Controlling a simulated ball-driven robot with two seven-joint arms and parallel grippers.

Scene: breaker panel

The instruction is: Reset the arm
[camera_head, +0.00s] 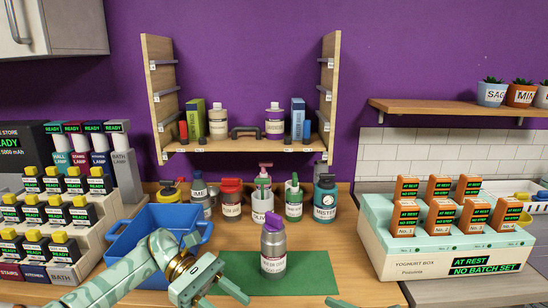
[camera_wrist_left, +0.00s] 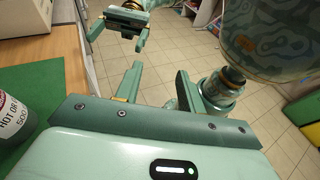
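My left arm comes in from the left in the head view, with its pale green left gripper (camera_head: 222,294) low over the front of the table, beside the green mat (camera_head: 310,278). In the left wrist view the left gripper (camera_wrist_left: 160,70) has its two fingers apart with nothing between them, over the tiled floor. My right gripper (camera_wrist_left: 120,38) shows at the top of that view, its fingers apart and empty. A grey bottle with a purple top (camera_head: 273,247) stands upright on the mat.
A blue bin (camera_head: 160,229) stands left of the mat, behind my left arm. Several jars line the back below a wooden shelf (camera_head: 240,145). Stepped battery racks stand at left. A yoghurt box (camera_head: 440,255) with several orange "AT REST" cartons stands at right.

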